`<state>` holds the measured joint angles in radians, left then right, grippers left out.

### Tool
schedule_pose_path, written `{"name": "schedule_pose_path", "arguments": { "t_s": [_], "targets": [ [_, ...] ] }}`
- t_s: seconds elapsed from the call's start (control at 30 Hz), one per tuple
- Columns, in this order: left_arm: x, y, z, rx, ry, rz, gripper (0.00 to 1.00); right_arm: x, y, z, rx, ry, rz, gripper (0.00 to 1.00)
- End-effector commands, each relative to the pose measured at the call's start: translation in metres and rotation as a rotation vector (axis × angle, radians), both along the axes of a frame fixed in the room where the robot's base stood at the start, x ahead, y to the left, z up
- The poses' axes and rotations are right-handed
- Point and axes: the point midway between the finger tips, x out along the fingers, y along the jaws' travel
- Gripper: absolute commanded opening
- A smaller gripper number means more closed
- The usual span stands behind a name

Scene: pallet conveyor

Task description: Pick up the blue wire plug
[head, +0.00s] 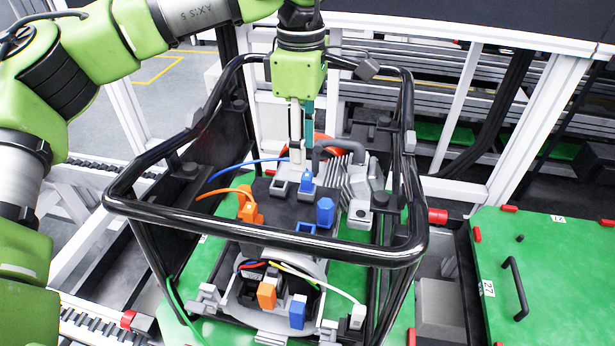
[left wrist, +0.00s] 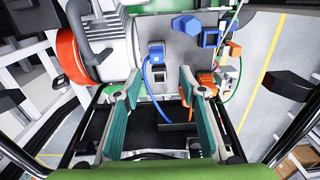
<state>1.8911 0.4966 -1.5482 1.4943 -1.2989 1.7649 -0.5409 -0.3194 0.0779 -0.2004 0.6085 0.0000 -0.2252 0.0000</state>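The blue wire plug (head: 306,181) sits upright in a socket on the dark top of the machine unit, with a blue wire (head: 238,170) near it arching to the left. In the left wrist view the plug (left wrist: 156,49) shows ahead of the fingertips, roughly midway between them, and its wire hangs into the space between the fingers. My left gripper (head: 301,152) points down just above the plug. In the left wrist view my left gripper (left wrist: 159,76) is open and empty, its fingers apart. My right gripper is not in view.
A black tubular frame (head: 265,240) surrounds the unit. An orange wire plug (head: 249,208) and a blue connector (head: 325,212) stand nearby; more orange (head: 266,294) and blue (head: 297,313) connectors are at the front. A grey motor (head: 350,178) is beside the plug. A green panel (head: 555,270) lies right.

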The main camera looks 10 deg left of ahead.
Motion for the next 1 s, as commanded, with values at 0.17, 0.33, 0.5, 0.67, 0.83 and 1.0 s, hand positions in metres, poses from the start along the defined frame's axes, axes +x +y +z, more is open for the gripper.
{"name": "schedule_pose_path", "arguments": {
  "t_s": [0.17,0.33,0.5,0.67,0.83,1.0],
  "targets": [
    [0.000,0.000,-0.021,0.001,0.000,0.001,0.38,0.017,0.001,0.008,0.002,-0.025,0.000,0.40],
    [0.000,-0.002,-0.031,0.001,0.002,0.001,0.38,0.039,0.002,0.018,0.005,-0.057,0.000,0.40],
    [0.001,-0.008,-0.052,0.001,0.003,0.000,0.38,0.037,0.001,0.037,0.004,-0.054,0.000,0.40],
    [0.002,-0.008,-0.073,-0.001,0.001,0.002,0.38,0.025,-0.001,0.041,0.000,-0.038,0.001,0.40],
    [0.002,-0.008,-0.078,0.000,-0.001,0.002,0.38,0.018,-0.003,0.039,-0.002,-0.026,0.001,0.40],
    [0.002,-0.008,-0.077,0.000,-0.001,0.002,0.19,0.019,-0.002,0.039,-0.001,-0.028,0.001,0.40]
  ]
}}
